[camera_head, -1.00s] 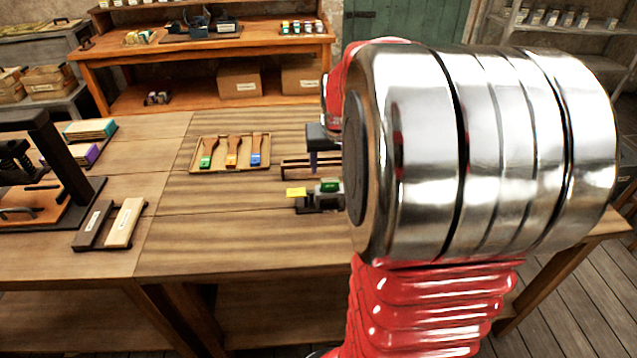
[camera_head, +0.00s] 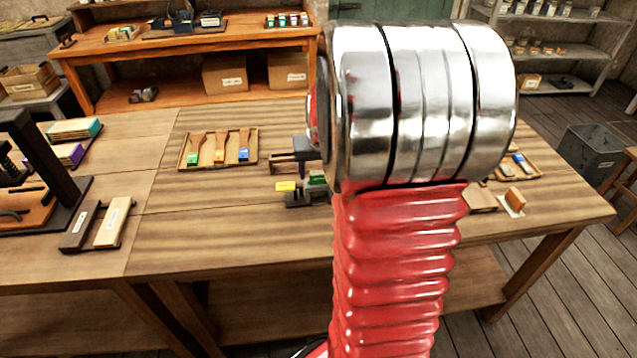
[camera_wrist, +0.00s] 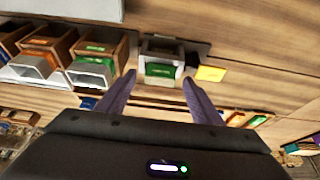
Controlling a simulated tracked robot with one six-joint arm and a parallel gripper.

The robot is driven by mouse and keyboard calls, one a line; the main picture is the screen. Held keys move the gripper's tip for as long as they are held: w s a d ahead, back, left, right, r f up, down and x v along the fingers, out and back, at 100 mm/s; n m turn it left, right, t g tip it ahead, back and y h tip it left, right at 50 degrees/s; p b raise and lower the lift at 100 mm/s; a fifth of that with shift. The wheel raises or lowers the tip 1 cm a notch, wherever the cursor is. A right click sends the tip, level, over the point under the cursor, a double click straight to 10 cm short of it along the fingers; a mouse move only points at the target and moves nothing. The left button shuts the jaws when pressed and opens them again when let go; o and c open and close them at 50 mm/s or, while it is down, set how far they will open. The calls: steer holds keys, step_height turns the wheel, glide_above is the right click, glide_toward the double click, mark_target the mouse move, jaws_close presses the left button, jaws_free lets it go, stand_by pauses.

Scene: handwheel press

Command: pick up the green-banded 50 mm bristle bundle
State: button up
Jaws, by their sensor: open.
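In the wrist view my gripper (camera_wrist: 158,98) is open, its two purple-grey fingers apart with nothing between them. Just beyond the fingertips a green piece (camera_wrist: 159,70) sits in a small grey holder, with a yellow tag (camera_wrist: 211,73) beside it. To the left stands a wooden bin with a green label (camera_wrist: 94,48), with a pale metal lip below it. I cannot clearly make out bristles on either green thing.
A wooden bin with an orange label (camera_wrist: 42,42) stands beside the green-labelled one. A tray (camera_head: 180,164) of brushes with green, orange and blue ends lies on the bench. A dark press (camera_head: 45,150) stands at left. The bench front (camera_head: 235,235) is clear.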

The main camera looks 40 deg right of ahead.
steer(key=shift+w+d+f, duration=0.1)
steer(key=shift+w+f, duration=0.05)
steer(key=shift+f, duration=0.2)
stand_by(0.3)
steer(key=c, duration=1.2)
steer(key=shift+r, duration=0.1)
steer(key=shift+c, duration=0.2)
step_height(320, 180, up, 10)
stand_by(0.4)
